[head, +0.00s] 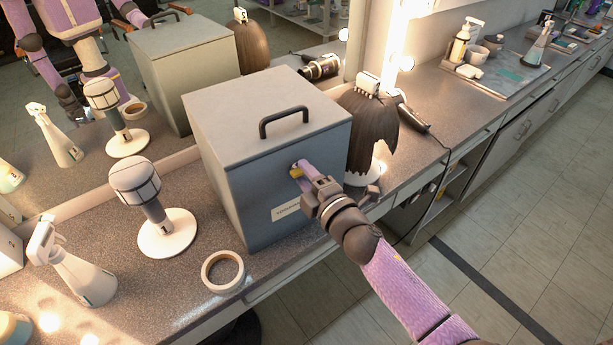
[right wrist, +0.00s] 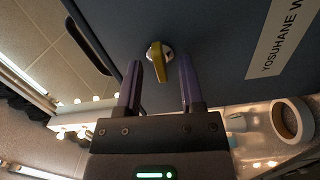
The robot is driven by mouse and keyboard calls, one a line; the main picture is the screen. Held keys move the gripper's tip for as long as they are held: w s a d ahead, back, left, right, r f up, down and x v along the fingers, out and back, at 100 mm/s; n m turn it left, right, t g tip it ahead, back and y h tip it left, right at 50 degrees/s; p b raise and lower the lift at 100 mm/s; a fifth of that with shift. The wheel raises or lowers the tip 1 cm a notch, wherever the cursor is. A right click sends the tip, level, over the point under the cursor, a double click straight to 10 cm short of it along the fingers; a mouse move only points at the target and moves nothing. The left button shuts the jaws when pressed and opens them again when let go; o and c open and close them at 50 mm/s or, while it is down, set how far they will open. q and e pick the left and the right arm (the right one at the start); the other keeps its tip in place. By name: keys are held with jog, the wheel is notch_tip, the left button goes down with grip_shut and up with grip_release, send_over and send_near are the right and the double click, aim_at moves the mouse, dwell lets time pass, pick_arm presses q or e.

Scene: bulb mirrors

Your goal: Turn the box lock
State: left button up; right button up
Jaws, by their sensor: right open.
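The grey-blue box (head: 270,185) stands on the counter, its lid shut and a dark handle (head: 284,120) on top. Its lock is a yellow, brass-like knob (head: 295,172) on the front face, partly hidden by my fingers in the head view. In the right wrist view the lock (right wrist: 158,62) is a yellow lever on a pale round base. My right gripper (head: 303,174) is open, its purple fingers (right wrist: 160,68) on either side of the lever with gaps visible. A name label (right wrist: 281,38) is on the same face.
A tape roll (head: 222,271) lies in front of the box. A mannequin head on a white stand (head: 167,232) and a spray bottle (head: 75,265) stand to the left. A wig (head: 367,125) is close on the right. A mirror (head: 190,60) runs behind the counter.

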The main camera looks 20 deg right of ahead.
pick_arm(q)
jog(key=shift+w+d+r+p, duration=0.1)
jog(key=shift+d+r+p, duration=0.35)
jog(key=shift+r+p, duration=0.2)
pick_arm(e)
jog(key=v, duration=0.6)
jog(key=v, duration=0.9)
jog(key=s+d+f+m+g+h+b, duration=0.15)
jog(key=s+f+m+g, duration=0.3)
jog(key=f, duration=0.95)
jog(key=s+d+f+m+g+h+b, duration=0.1)
jog(key=s+f+m+g+h+b, duration=0.4)
jog(key=f, duration=0.8)
pick_arm(q)
notch_tip(320, 180, down, 7)
jog(key=shift+s+a+b, duration=0.3)
jog(key=shift+a, duration=0.1)
pick_arm(e)
jog(key=s+a+f+m+g, duration=0.1)
jog(key=s+f+m+g, duration=0.2)
jog(key=s+f, duration=0.4)
jog(key=s+f+m+g+y, duration=0.1)
jog(key=s+f+m+g, duration=0.3)
jog(key=s+f, duration=0.4)
jog(key=s+m, duration=0.1)
jog(key=s, duration=0.3)
jog(key=shift+s+a, duration=0.3)
jog(key=shift+a, duration=0.05)
